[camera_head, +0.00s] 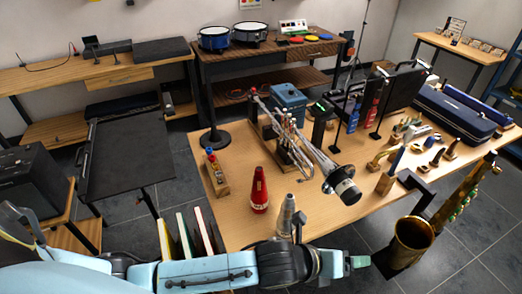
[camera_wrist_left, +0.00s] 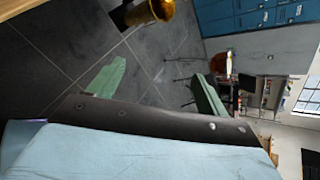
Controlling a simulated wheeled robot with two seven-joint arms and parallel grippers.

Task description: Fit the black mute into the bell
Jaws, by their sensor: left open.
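A trumpet (camera_head: 297,137) lies on a stand on the wooden table, its bell (camera_head: 330,172) toward the front right. A black mute with a pale band (camera_head: 347,190) sits at the bell's mouth; I cannot tell how deep it goes. My left gripper (camera_head: 358,263) is past the table's front edge, below and apart from the bell. Its green fingertips stand wide apart and empty in the left wrist view (camera_wrist_left: 157,90). My right gripper is not in view.
A red mute (camera_head: 259,189) and a grey mute (camera_head: 286,216) stand upright near the table's front edge. A brass saxophone (camera_head: 416,233) stands at the right, close to my left gripper. Small brass parts and a blue case (camera_head: 462,112) fill the table's right side.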

